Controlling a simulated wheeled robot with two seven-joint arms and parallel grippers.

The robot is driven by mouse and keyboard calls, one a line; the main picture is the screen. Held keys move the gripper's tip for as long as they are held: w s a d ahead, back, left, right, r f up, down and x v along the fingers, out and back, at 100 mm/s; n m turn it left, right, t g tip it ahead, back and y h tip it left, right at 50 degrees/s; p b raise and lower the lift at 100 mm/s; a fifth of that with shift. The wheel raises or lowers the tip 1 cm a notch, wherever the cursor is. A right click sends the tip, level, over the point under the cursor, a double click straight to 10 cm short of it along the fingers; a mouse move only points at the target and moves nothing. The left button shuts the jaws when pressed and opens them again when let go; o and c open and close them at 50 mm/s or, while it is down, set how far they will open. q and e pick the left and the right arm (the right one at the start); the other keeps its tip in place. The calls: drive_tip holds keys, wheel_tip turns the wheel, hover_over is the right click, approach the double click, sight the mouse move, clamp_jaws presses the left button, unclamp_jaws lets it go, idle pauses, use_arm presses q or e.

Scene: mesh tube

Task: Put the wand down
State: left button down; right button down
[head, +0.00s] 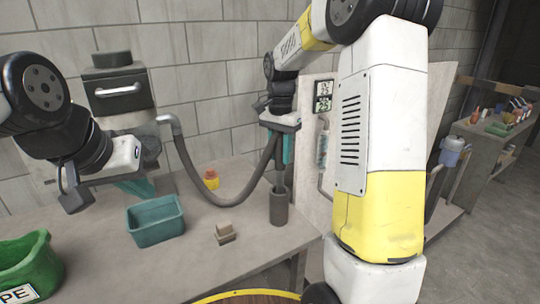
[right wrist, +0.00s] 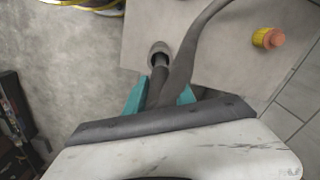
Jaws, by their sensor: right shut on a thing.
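My right gripper (head: 282,148) is shut on the dark grey wand (head: 280,178) at the end of a hose. Its teal fingers grip it in the right wrist view (right wrist: 162,92). The wand points down, its lower end at the mouth of an upright grey cylindrical holder (head: 279,208) on the table. In the right wrist view the wand's tip (right wrist: 160,60) overlaps the holder's round opening (right wrist: 157,48); how deep it sits I cannot tell. My left gripper (head: 137,186) hangs at the left above the table, its teal fingers partly hidden, opening unclear.
The hose (head: 205,185) loops from a grey machine (head: 122,95) to the wand. A backboard (head: 312,150) rises behind the holder.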

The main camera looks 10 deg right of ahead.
drive_tip(key=shift+f, duration=1)
drive_tip(key=c, duration=1.1)
unclamp_jaws()
drive_tip(key=shift+o, duration=0.2)
